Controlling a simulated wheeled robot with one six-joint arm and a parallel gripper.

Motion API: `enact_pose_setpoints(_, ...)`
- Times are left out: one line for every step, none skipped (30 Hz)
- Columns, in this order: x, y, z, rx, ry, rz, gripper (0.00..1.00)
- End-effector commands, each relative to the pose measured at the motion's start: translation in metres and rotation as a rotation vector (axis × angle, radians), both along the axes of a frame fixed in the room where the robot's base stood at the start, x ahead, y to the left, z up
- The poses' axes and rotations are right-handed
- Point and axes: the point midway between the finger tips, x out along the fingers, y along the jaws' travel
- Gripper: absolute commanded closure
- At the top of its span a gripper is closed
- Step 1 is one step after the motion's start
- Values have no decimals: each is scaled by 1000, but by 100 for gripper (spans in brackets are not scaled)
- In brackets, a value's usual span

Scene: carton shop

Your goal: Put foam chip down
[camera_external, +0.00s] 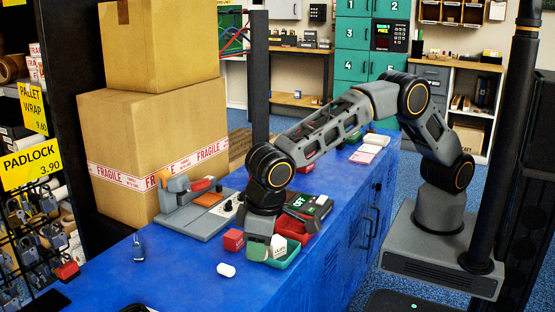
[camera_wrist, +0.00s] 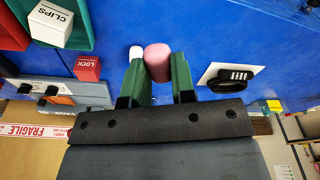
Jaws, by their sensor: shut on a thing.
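My gripper (camera_wrist: 157,80) has two green fingers. They are shut on a pink, rounded foam chip (camera_wrist: 157,62), held at the fingertips over the blue counter. In the external view my gripper (camera_external: 258,250) points down beside the green tray; the held chip is hidden there. A white, rounded chip (camera_external: 226,269) lies on the counter left of my gripper. It also shows in the wrist view (camera_wrist: 136,52), just beyond the left finger. I cannot tell the height of the held chip above the counter.
A red LOCK box (camera_external: 233,240) and a green tray (camera_external: 286,261) with a CLIPS box (camera_wrist: 50,22) are close by. Large cartons (camera_external: 155,150) stand behind. The front counter (camera_external: 180,285) is mostly clear.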

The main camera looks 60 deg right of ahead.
Motion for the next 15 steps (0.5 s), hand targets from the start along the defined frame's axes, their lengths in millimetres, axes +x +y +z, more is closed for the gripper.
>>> enact_pose_setpoints(8,10,-6,-1,1,-1,97)
enact_pose_setpoints(12,15,-9,-1,1,-1,97)
enact_pose_setpoints(16,21,-15,-3,2,-1,97)
enact_pose_setpoints(19,24,-22,-4,3,-1,97)
enact_pose_setpoints(22,28,-28,-4,3,-1,97)
enact_pose_setpoints(25,32,-35,-3,2,-1,97)
enact_pose_setpoints(27,36,-39,-1,2,-2,97)
enact_pose_setpoints(30,39,-43,-1,2,-2,97)
enact_pose_setpoints(32,42,-49,-1,2,-2,97)
enact_pose_setpoints(34,44,-52,-1,1,-2,97)
enact_pose_setpoints(35,46,-54,0,1,-2,97)
enact_pose_setpoints(37,48,-57,0,0,-2,97)
enact_pose_setpoints(38,50,-59,0,0,-2,97)
enact_pose_setpoints(39,51,-60,0,0,-2,97)
enact_pose_setpoints(40,52,-62,0,0,-2,97)
